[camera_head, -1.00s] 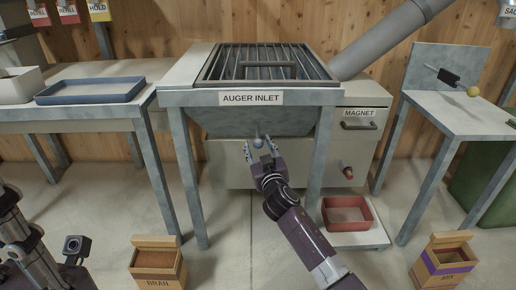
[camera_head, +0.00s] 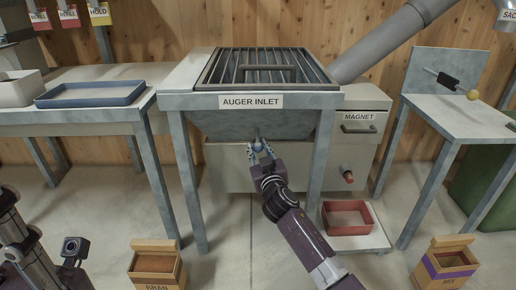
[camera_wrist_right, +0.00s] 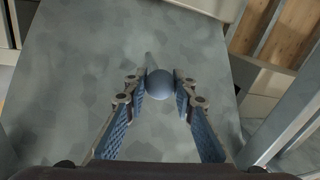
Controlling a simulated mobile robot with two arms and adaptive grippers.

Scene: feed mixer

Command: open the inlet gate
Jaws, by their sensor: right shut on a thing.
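The auger inlet (camera_head: 208,122) is a grey metal hopper under a table frame, with a barred grate (camera_head: 265,68) on top and a label on its front. A rod ending in a blue-grey ball knob (camera_wrist_right: 159,84) sticks out from the hopper's front face; I take it for the inlet gate's handle. My right gripper (camera_head: 261,151) is below the label, at the knob. In the right wrist view its two blue-padded fingers (camera_wrist_right: 160,92) are closed on the knob from both sides. The gate plate itself cannot be made out. My left gripper is not clearly in view.
The magnet housing (camera_head: 365,128) stands right of the hopper, with a red tray (camera_head: 348,229) on a low shelf. Table legs flank my right gripper. Bran (camera_head: 156,284) and mix (camera_head: 442,282) boxes stand on the floor. A bench with a blue tray (camera_head: 90,100) is at left.

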